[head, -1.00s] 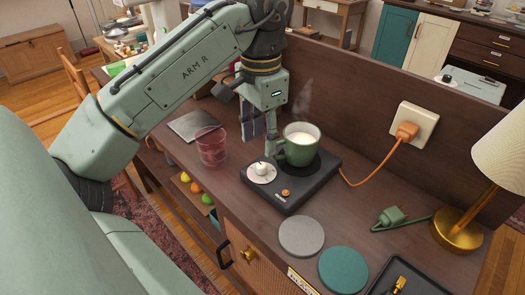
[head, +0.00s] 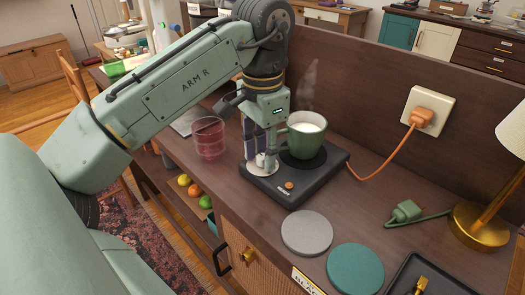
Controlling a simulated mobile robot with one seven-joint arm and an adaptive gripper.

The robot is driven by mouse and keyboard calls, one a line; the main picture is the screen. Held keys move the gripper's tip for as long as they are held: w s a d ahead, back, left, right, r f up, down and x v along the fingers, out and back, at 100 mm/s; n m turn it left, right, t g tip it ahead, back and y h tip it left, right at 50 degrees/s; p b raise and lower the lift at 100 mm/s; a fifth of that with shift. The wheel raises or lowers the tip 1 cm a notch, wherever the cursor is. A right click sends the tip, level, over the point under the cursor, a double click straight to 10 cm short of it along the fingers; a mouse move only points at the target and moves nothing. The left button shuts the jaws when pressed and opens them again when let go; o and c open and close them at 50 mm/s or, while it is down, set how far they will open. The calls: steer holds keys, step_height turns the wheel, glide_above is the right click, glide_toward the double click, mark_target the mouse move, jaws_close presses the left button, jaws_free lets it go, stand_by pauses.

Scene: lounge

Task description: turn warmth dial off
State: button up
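The warmer (head: 299,192) is a flat black plate on the brown desk. Its white dial (head: 258,171) sits at the left corner, a round disc with a small knob partly hidden by my gripper. A small orange light (head: 289,185) shows near its front edge. A green mug (head: 304,143) with a pale, steaming drink stands on the warmer's dark round pad. My gripper (head: 264,162) points down over the dial, its tips at knob height, close beside the mug. One finger shows clearly; whether the fingers touch or grip the knob cannot be told.
A pink glass (head: 209,141) stands left of the warmer. An orange plug (head: 423,117) sits in the wall socket, its cable running to the warmer.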

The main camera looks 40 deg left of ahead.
jaws_close()
steer(key=n+p, duration=0.2)
steer(key=shift+r+n+p, duration=0.3)
steer(key=shift+p, duration=0.05)
steer(key=shift+n+p, duration=0.45)
steer(key=shift+n, duration=0.05)
steer(key=shift+f+n, duration=0.25)
steer(key=shift+n, duration=0.25)
